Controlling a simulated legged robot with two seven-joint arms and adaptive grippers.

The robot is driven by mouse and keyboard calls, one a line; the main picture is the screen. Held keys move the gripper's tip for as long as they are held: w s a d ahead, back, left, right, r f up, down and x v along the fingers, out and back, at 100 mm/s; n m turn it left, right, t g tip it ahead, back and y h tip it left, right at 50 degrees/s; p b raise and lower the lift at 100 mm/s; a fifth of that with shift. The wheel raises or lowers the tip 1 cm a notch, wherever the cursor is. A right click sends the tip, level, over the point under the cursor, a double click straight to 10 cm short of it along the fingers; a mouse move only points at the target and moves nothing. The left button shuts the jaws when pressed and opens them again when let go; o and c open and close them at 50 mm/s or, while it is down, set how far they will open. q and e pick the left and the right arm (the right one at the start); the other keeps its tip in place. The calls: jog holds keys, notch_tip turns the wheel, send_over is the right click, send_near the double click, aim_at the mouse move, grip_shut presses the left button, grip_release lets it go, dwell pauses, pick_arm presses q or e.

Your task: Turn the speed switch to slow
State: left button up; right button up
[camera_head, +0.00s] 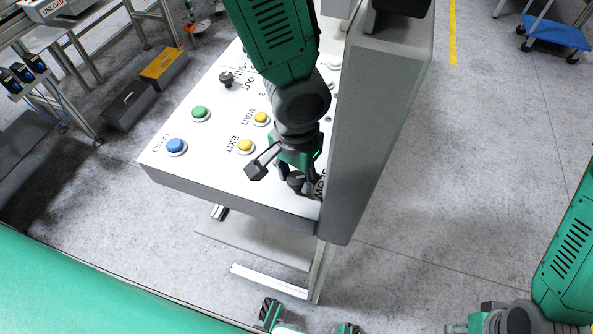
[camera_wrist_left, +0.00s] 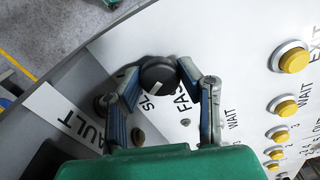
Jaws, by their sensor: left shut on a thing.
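The speed switch is a round black knob (camera_wrist_left: 158,73) with a short white mark, on the white control panel (camera_head: 215,177). In the left wrist view the mark is at the knob's lower edge, towards the partly hidden label starting "SL" (camera_wrist_left: 148,103); a partly hidden "FAS" label (camera_wrist_left: 182,102) is to its right. My left gripper (camera_head: 296,183) reaches down to the panel's near right corner. Its two fingers (camera_wrist_left: 160,72) are closed on the knob from both sides. My right gripper (camera_head: 455,328) shows only in part at the bottom edge, away from the panel.
A blue button (camera_head: 176,146), a green button (camera_head: 200,113) and yellow buttons (camera_head: 246,146) stand up from the panel left of my left gripper. Another black knob (camera_head: 226,79) is farther back. A tall grey wall (camera_head: 375,130) rises close on the right.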

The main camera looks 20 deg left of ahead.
aim_at(298, 175)
pick_arm(q)
jog(key=shift+w+d+r, duration=0.1)
jog(key=shift+w+r, duration=0.1)
jog(key=shift+w, duration=0.15)
jog(key=o, duration=1.1)
jog(key=shift+o, duration=0.3)
jog(key=shift+f, duration=0.1)
jog(key=shift+s, duration=0.1)
jog(key=shift+r, duration=0.25)
notch_tip(298, 175, up, 11)
jog(key=shift+r, duration=0.2)
